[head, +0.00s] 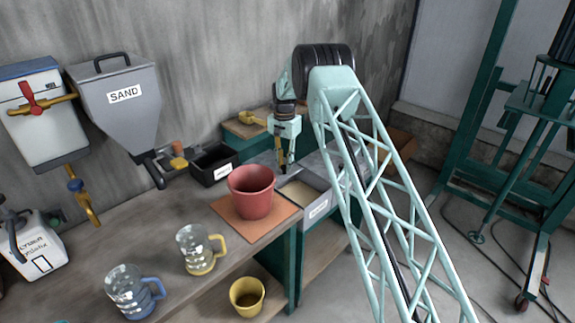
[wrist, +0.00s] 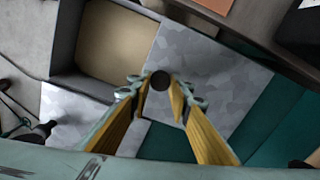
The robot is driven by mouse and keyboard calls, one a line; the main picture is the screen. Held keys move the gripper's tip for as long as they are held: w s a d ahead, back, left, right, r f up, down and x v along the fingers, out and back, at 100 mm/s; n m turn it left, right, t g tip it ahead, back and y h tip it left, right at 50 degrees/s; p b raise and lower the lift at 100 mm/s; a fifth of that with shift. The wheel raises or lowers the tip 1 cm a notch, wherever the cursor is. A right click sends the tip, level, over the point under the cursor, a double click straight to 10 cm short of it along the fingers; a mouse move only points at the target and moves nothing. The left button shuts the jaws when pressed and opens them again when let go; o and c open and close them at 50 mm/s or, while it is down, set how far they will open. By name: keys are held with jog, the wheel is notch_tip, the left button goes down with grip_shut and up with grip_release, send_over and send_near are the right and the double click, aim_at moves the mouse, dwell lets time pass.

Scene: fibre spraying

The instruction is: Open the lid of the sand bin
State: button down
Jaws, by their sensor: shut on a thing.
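The sand bin (head: 318,208) is a grey box with a white label, standing past the right end of the workbench. Tan sand (wrist: 118,40) shows through its uncovered part in the wrist view. The lid (wrist: 215,70) is a mottled grey metal panel lying beside this opening, with a round dark knob (wrist: 161,81). My gripper (head: 284,165) points down over the lid. In the wrist view, its yellow fingers (wrist: 163,100) are closed around the knob. The fingers hide part of the lid. I cannot tell whether the lid is lifted or resting.
A red pot (head: 251,192) on an orange board (head: 262,228) stands close to the bin. A black box (head: 214,164) is behind it. A grey hopper marked SAND (head: 118,95) hangs on the wall. Jugs (head: 201,250) stand on the workbench (head: 150,218).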

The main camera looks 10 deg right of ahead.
jog(key=c, duration=2.4)
grip_release()
jog(key=shift+r, duration=0.15)
notch_tip(320, 180, up, 12)
